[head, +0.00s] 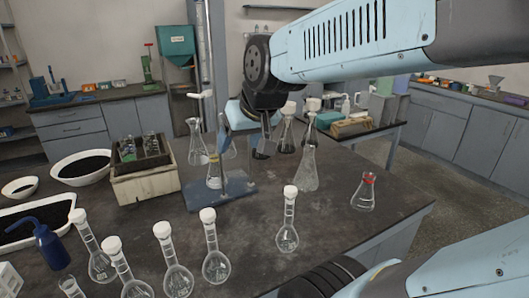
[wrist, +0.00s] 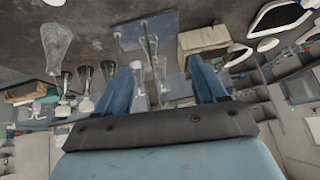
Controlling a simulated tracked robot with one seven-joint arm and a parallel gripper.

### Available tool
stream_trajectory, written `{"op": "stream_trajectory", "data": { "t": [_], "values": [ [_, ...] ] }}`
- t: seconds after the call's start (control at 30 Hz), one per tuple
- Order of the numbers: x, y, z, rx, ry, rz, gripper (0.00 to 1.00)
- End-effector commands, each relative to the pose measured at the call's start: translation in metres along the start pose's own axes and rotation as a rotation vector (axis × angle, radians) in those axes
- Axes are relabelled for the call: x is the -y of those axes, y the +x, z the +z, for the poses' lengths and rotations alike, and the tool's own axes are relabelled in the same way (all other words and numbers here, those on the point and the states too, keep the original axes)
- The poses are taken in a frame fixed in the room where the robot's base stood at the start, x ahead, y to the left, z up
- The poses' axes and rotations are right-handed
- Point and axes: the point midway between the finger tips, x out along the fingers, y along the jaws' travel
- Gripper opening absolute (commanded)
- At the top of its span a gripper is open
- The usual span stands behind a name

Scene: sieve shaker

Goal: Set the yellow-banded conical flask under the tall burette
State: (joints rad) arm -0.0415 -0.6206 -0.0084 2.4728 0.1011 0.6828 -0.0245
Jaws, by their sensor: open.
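The yellow-banded conical flask (head: 214,174) stands upright on the blue base plate (head: 238,193) of the burette stand, left of the table's middle. The tall burette (head: 204,50) rises above and behind it. Its lower end is partly hidden, so exact alignment is hard to tell. My gripper (head: 243,142) is just above and to the right of the flask, with its fingers apart. In the wrist view my gripper (wrist: 166,62) shows two blue fingers spread wide, with clear glassware (wrist: 150,75) seen between them; I see no contact.
A red-banded flask (head: 364,192) stands at the right. Several volumetric flasks (head: 288,235) stand along the front. A wooden crate (head: 146,185) is left of the stand, and more tall glassware (head: 309,168) is to its right. The table's middle front is partly clear.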

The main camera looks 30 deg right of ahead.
Motion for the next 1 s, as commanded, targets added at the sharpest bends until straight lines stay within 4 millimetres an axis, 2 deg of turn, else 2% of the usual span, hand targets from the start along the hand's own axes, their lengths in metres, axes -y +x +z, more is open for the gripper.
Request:
{"op": "stream_trajectory", "data": {
  "t": [0.1,0.3,1.0],
  "values": [
    [-0.012,-0.019,0.026,0.048,-0.013,0.04,0.7],
    [-0.019,-0.035,0.053,0.104,-0.022,0.083,0.7],
    [-0.021,-0.036,0.057,0.115,-0.023,0.089,0.7]
  ]
}}
